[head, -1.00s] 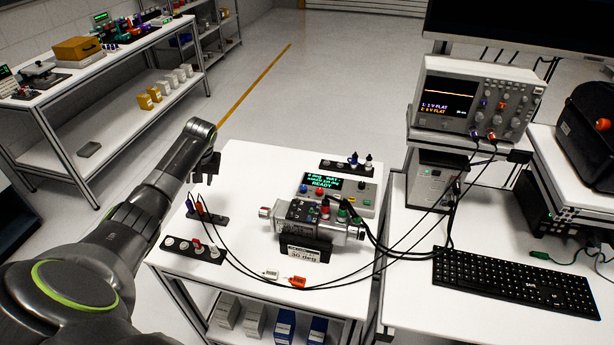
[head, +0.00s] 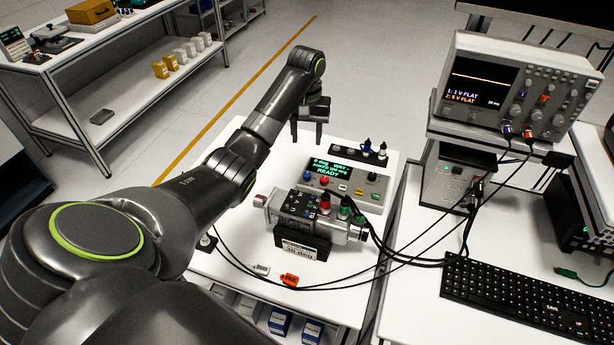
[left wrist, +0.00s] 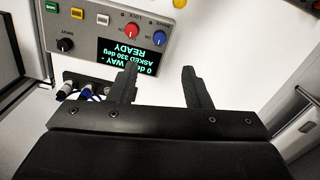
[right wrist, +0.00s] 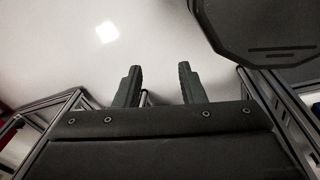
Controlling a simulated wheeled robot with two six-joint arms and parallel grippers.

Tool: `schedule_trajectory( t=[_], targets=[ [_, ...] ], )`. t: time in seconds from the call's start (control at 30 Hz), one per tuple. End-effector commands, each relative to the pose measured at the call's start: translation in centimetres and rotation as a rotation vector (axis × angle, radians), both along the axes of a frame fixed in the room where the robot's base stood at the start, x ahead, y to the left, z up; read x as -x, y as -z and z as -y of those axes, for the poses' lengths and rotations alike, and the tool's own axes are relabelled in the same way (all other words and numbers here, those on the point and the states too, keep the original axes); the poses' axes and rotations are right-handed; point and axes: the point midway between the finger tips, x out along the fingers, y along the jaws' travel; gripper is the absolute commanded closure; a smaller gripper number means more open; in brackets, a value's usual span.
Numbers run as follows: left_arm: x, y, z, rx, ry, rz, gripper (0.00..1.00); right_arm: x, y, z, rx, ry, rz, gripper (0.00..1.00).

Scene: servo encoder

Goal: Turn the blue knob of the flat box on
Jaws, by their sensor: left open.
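The flat box (head: 345,192) lies at the back of the white table, with a lit display reading READY. Its blue knob (head: 308,176) is at the left end of the panel, beside a red knob (head: 324,180). In the left wrist view the blue knob (left wrist: 159,38) has a pale pointer line and lies just beyond the fingertips, between their lines. My left gripper (head: 307,138) is open and empty, above and behind the box's left end, apart from the knob. My right gripper (right wrist: 160,70) is open and empty, away from the table; it does not show in the head view.
A servo unit (head: 318,217) on a black stand is in front of the box, with black cables running right. Small plugs (head: 366,146) stand behind the box. An orange tag (head: 289,280) lies near the front. An oscilloscope (head: 510,95) and keyboard (head: 520,295) are at the right.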

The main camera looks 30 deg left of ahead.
Motion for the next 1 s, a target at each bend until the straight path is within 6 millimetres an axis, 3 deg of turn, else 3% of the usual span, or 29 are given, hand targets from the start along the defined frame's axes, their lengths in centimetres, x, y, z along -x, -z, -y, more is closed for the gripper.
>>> schedule_trajectory(
  t=[0.03, 0.33, 0.4, 0.7, 1.0],
  targets=[
    [0.0, 1.2, 0.0, 0.000, 0.000, 0.000, 0.56, -0.2, 1.2, 0.0, 0.000, 0.000, 0.003, 0.64],
    [0.0, 5.7, 0.0, -0.001, 0.000, 0.000, 0.56, -3.7, 4.5, -0.1, 0.000, -0.010, 0.054, 0.64],
    [0.1, 6.5, 0.0, 0.000, -0.001, -0.005, 0.56, -3.6, 3.2, -0.2, -0.003, -0.009, 0.053, 0.64],
    [0.1, 11.9, 0.0, 0.001, 0.000, -0.003, 0.56, -2.2, 2.7, -0.5, -0.006, -0.004, 0.033, 0.64],
    [0.0, 13.4, 0.0, -0.001, 0.000, 0.000, 0.56, -1.9, 2.6, -0.5, -0.006, -0.003, 0.028, 0.64]
  ],
)
